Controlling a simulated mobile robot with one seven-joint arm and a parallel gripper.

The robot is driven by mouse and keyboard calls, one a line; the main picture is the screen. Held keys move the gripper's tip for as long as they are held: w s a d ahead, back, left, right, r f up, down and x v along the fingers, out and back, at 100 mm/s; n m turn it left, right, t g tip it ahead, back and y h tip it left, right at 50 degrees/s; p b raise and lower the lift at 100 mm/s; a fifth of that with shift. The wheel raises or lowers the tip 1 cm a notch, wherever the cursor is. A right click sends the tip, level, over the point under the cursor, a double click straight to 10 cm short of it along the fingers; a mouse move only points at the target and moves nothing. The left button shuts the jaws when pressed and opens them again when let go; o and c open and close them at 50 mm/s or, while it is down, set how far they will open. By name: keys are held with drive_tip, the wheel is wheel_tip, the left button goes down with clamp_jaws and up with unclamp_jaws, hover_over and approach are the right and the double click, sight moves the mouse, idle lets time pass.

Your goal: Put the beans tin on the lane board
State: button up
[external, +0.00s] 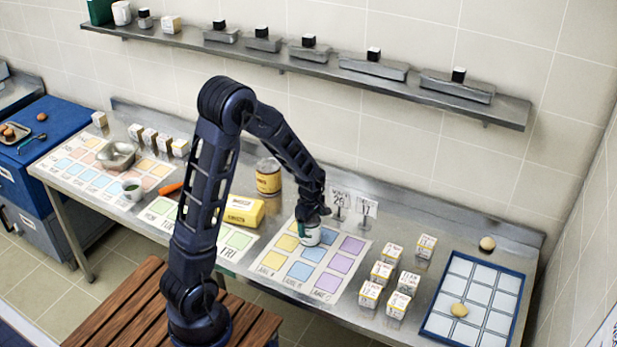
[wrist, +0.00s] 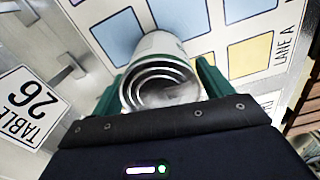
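A white and green tin (external: 310,236), which I take to be the beans tin, is upright at the lane board (external: 270,265), over its coloured squares. Its label cannot be read. In the wrist view I look down on the tin's ringed top (wrist: 160,85), with the lane board (wrist: 208,43) behind it. My gripper (external: 312,220) is at the tin from above, with its green fingers (wrist: 163,72) on either side, very close to its wall. I cannot tell whether they press on it, or whether the tin's base touches the board.
Table number signs (external: 340,198) stand behind the board. A yellow box (external: 244,211) and a yellow-brown canister (external: 268,178) are to the left. Several small white boxes (external: 382,272) and a blue-edged tray (external: 437,325) are to the right. A shelf (external: 330,70) runs above.

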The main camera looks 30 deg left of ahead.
drive_tip(key=shift+o, duration=0.7)
wheel_tip(320, 180, up, 12)
drive_tip(key=shift+f, duration=0.2)
drive_tip(key=s+a+r+m+t, duration=0.2)
drive_tip(key=s+a+r+m, duration=0.6)
drive_tip(key=s+r, duration=0.4)
drive_tip(key=s+a+r+m+t, duration=0.1)
drive_tip(key=s+a+r+m, duration=0.1)
drive_tip(key=s+m, duration=0.2)
drive_tip(key=s+a+r+m+t, duration=0.1)
drive_tip(key=s+m, duration=0.3)
drive_tip(key=s, duration=0.5)
drive_tip(key=shift+s+a+r+t, duration=0.2)
drive_tip(key=shift+a+r+t, duration=0.1)
drive_tip(key=shift+a+r, duration=0.35)
